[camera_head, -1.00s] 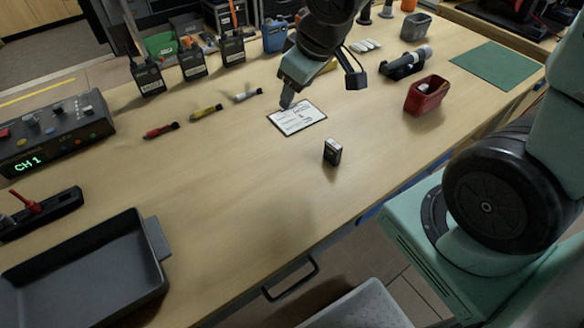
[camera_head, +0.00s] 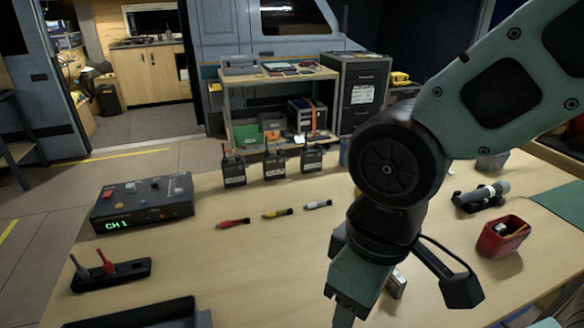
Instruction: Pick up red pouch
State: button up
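The red pouch (camera_head: 486,242) is an open-topped red container on the right part of the wooden table. Something pale and dark shows inside it. My gripper (camera_head: 344,316) points down at the bottom middle of the view, left of the pouch and apart from it. Its tips run to the bottom edge of the frame, so I cannot tell whether it is open or shut. My arm hides part of the table centre, including most of a small dark box (camera_head: 398,287).
Several radios stand along the back. Red, yellow and white markers, a CH 1 control box (camera_head: 142,203) and a dark tray (camera_head: 140,315) are on the left.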

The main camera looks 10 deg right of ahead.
aim_at(494, 246)
jog(key=i+z, duration=0.15)
jog(key=z, duration=0.8)
